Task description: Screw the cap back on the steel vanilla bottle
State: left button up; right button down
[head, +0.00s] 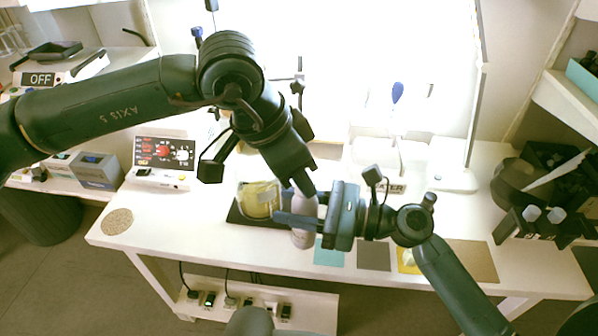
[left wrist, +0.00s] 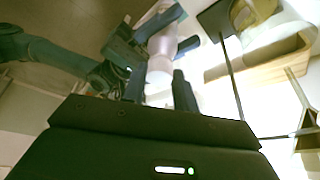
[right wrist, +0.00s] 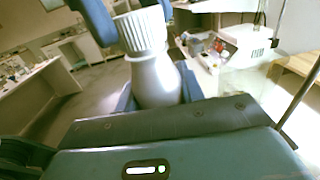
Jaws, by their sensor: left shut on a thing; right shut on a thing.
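A pale, shiny bottle (head: 302,238) is upright near the table's front middle, and my right gripper (head: 312,222) is shut around its body. It also shows in the right wrist view (right wrist: 155,82) and left wrist view (left wrist: 165,42). A white ribbed cap (right wrist: 141,30) sits in line at the top of the bottle neck and appears to touch it. My left gripper (head: 307,187) comes from above, shut on the cap, with a finger on either side of it in the left wrist view (left wrist: 160,78). How far the threads engage is hidden. I cannot tell whether the bottle's base touches the table.
A yellowish container (head: 258,200) stands on a dark mat just left of the bottle. Coloured squares, including a teal one (head: 329,252), lie to the right. A control box (head: 164,155) and a round cork mat (head: 117,221) are at the left. The table's front edge is close.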

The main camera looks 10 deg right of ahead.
pick_arm(q)
jog(key=o, duration=0.9)
jog(key=shift+o, duration=0.2)
jog(key=shift+r, duration=2.3)
jog(key=shift+c, duration=0.4)
